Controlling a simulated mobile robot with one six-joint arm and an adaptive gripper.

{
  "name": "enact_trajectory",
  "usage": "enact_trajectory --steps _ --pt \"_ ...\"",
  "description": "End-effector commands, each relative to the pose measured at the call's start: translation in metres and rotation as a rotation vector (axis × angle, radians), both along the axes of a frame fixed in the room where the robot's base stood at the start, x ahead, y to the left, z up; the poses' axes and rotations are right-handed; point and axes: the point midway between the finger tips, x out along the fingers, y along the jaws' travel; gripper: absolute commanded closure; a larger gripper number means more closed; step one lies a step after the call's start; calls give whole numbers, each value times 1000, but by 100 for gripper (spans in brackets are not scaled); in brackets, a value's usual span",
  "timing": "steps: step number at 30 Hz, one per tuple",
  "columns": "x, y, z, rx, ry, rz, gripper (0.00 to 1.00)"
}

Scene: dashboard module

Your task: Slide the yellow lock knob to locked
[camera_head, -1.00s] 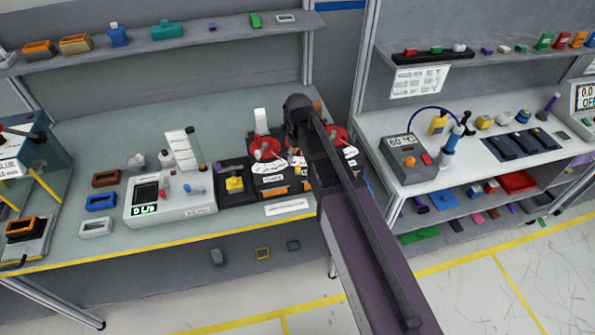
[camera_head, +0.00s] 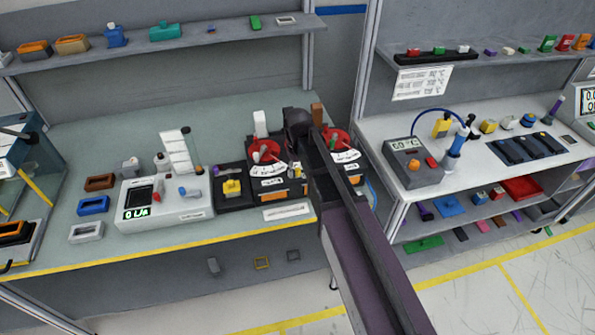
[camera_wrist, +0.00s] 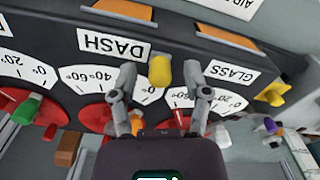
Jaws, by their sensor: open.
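A yellow lock knob (camera_wrist: 160,70) sits on the dark dashboard module (camera_wrist: 60,38) in the wrist view, between the DASH label (camera_wrist: 114,44) and the GLASS label (camera_wrist: 233,71), which read upside down. My gripper (camera_wrist: 159,80) is open, with one fingertip on each side of the knob. I cannot tell whether either finger touches it. In the head view, my arm covers the gripper and part of the dashboard module (camera_head: 268,197). A small orange-yellow spot (camera_head: 297,172) beside my arm may be the knob.
Red dials with pointers and white scales flank the knob; one red dial (camera_head: 262,152) shows left of my arm. A second yellow knob (camera_head: 232,187) sits on a black block to the left. A grey flow meter (camera_head: 185,208) stands farther left. A temperature box (camera_head: 412,163) is on the right bench.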

Motion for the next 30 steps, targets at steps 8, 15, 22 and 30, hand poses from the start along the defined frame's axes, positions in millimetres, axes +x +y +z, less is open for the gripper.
enact_trajectory --steps 8,15,22,30 --pt "0 0 0 0 0 0 50" --pt "0 0 0 0 0 0 100" --pt "0 0 0 0 0 -3 100" --pt "0 4 0 0 0 -27 100"
